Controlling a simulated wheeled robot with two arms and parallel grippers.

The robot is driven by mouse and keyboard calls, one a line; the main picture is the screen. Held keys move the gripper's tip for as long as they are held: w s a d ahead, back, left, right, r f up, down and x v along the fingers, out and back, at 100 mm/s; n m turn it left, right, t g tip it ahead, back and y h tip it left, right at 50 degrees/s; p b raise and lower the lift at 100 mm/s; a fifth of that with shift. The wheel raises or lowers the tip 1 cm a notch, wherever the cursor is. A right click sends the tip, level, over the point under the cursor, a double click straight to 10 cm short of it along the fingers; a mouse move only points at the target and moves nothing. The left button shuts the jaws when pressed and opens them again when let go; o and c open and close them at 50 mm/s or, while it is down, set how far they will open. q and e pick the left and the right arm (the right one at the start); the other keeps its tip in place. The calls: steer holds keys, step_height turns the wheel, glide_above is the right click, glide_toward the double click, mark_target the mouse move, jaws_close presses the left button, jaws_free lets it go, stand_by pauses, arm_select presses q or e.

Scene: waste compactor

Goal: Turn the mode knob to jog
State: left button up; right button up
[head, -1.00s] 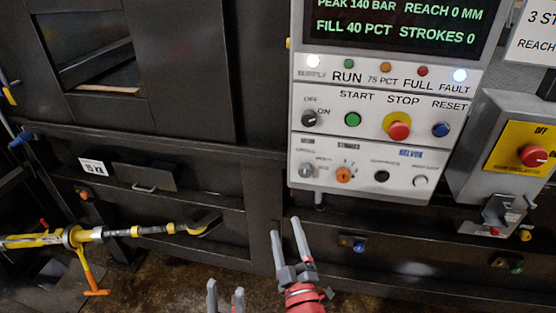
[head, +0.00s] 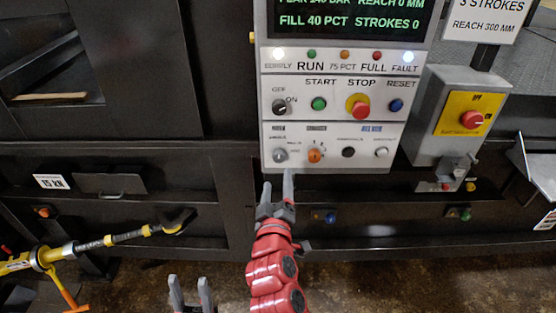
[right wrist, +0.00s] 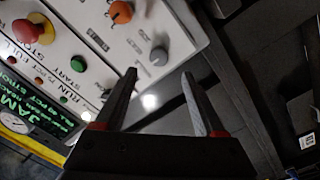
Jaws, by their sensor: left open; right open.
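The mode knob is the small grey knob (head: 280,155) at the lower left of the white control panel (head: 330,165). Its labels are too small to read surely. The same grey knob (right wrist: 159,55) shows in the right wrist view, beyond and between the fingertips and apart from them. My right gripper (head: 278,187) is open and empty just below the panel's lower edge, under the knob; it also shows in the right wrist view (right wrist: 158,78). My left gripper (head: 189,291) is open and empty low in the head view, away from the panel.
An orange knob (head: 315,155) sits right of the grey knob, with a black button (head: 348,152) beyond. Above are an OFF/ON switch (head: 279,107), green start button (head: 319,103) and red stop button (head: 360,107). A grey box with a red switch (head: 472,119) stands right.

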mark_target(279, 159)
steer(key=w+p, duration=0.1)
steer(key=w, duration=0.3)
steer(key=w+p, duration=0.2)
steer(key=w, duration=0.3)
steer(key=shift+d, duration=0.2)
jaws_close()
